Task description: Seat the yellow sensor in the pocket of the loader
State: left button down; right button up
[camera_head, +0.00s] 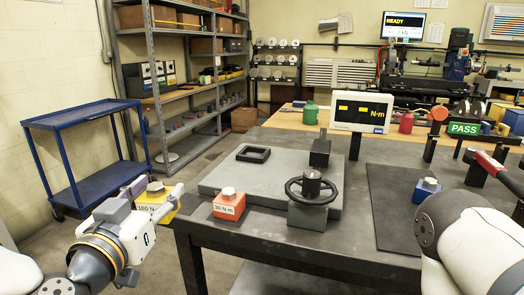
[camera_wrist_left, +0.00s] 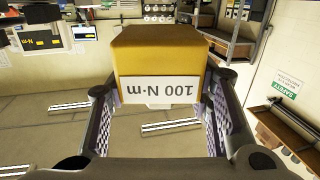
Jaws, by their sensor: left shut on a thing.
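The yellow sensor (camera_head: 162,213), marked 100 N·m, is held in my left gripper (camera_head: 153,192), off the left edge of the bench. In the left wrist view the yellow sensor (camera_wrist_left: 160,52) sits between both finger pads, with its label upside down. The loader appears to be the grey plate (camera_head: 215,180) on the bench, with a black handwheel (camera_head: 291,189) at its front. A black square frame (camera_head: 239,153) with an open middle, apparently the pocket, lies on the plate and looks empty. My left gripper is left of it and nearer the camera. My right gripper is out of view.
A red 30 N·m sensor (camera_head: 229,207) stands on the bench's front left, between my left gripper and the handwheel. A blue sensor (camera_head: 426,192) stands right beside a dark mat (camera_head: 392,205). A dark post block (camera_head: 320,152) and a display (camera_head: 358,113) stand behind.

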aim_at(163, 185)
pick_arm(q)
jog(key=shift+s+a+f+n+t+y, duration=0.2)
jog(key=shift+s+f+n+y, duration=0.1)
jog(key=shift+f+y, duration=0.2)
jog(key=shift+s+a+f+n+t+y, duration=0.1)
jog(key=shift+s+a+f+n+y, duration=0.15)
jog(key=shift+f+y, duration=0.2)
jog(key=shift+s+a, duration=0.1)
jog(key=r+m+h, duration=0.1)
jog(key=r, duration=0.1)
jog(key=w+d+r+m+h, duration=0.1)
jog(key=r+h, duration=0.1)
jog(key=r, duration=0.1)
jog(key=d+r+m+h, duration=0.1)
jog(key=r+h, duration=0.1)
jog(key=shift+w+r+g, duration=0.15)
jog(key=shift+w+g, duration=0.15)
jog(key=shift+g, duration=0.1)
jog(key=shift+d+r+m+h, duration=0.2)
jog(key=shift+r+m+h, duration=0.15)
jog(key=shift+r, duration=0.05)
